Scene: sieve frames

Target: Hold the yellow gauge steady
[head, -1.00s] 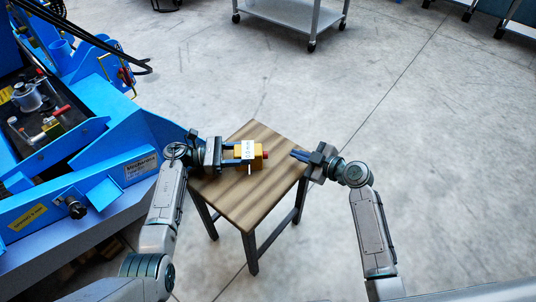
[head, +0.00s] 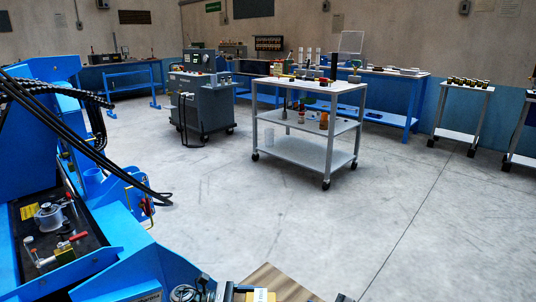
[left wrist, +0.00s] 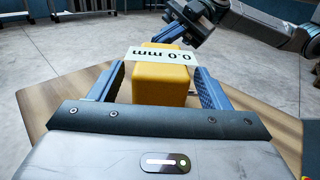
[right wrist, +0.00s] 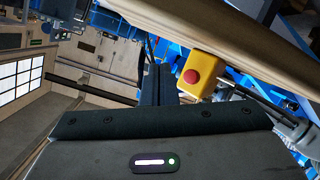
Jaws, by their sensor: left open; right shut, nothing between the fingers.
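The yellow gauge (left wrist: 160,85) is a box with a white plate reading 0.0 mm, shown upside down in the left wrist view. It sits on a small wooden table (left wrist: 60,95). My left gripper (left wrist: 158,78) is open, with its blue fingers on either side of the gauge. My right gripper (right wrist: 160,75) is shut and empty, apart from the gauge. In the right wrist view the gauge (right wrist: 197,80) shows a red round knob at its end. In the head view only the gauge's white plate (head: 260,296) shows clearly at the bottom edge.
A blue machine (head: 115,255) stands close on the left in the head view, with black cables hanging from it. A grey wheeled cart (head: 305,150) stands further back. The floor between the table and the cart is clear.

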